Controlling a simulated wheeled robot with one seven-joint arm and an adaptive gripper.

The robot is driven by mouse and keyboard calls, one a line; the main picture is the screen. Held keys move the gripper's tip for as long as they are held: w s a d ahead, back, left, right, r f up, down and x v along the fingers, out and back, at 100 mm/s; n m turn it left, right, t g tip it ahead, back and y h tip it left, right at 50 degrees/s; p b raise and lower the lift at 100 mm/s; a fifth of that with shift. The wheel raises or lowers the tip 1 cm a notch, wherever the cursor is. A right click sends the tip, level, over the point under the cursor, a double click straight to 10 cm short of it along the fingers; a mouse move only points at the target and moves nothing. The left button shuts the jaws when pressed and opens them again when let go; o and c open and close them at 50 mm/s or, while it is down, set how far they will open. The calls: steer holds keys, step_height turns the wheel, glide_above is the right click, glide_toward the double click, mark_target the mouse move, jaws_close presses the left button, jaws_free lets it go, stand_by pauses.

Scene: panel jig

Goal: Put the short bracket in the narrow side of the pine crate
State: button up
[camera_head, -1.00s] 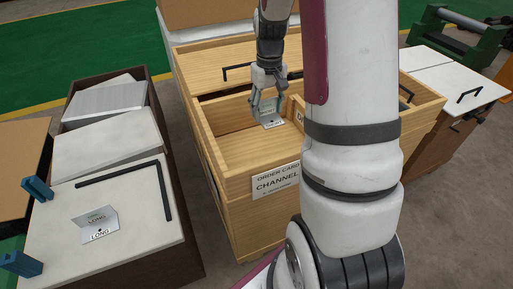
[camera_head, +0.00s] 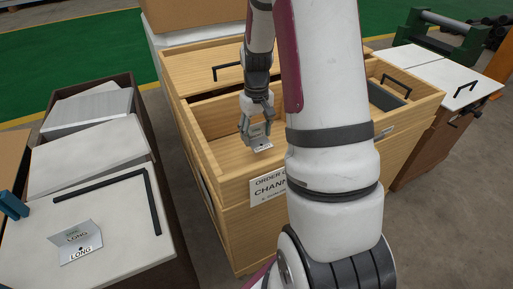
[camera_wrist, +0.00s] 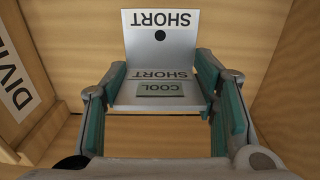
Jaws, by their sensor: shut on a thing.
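My gripper (camera_head: 257,130) is shut on the short bracket (camera_head: 262,146), a grey angled plate. In the wrist view the bracket (camera_wrist: 160,45) shows two SHORT labels, a COOL tag and a dark hole, with the fingers at its two sides. The gripper holds it inside the left part of the pine crate (camera_head: 200,158), behind the front wall with the order card. In the wrist view a divider with a partly seen label (camera_wrist: 17,85) is at left and a wooden wall at right. I cannot tell whether the bracket touches the floor.
A long bracket (camera_head: 80,243) lies on a white-topped bench at left, beside a black angled bar (camera_head: 152,200). A dark box (camera_head: 387,94) sits in the crate's right part. My arm hides much of the crate's middle and right front. A white-topped cabinet (camera_head: 440,72) stands at right.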

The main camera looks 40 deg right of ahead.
mark_target(257, 138)
steer(key=shift+f+b, duration=0.9)
steer(key=shift+f, duration=1.5)
steer(key=shift+f, duration=0.2)
steer(key=o, duration=1.2)
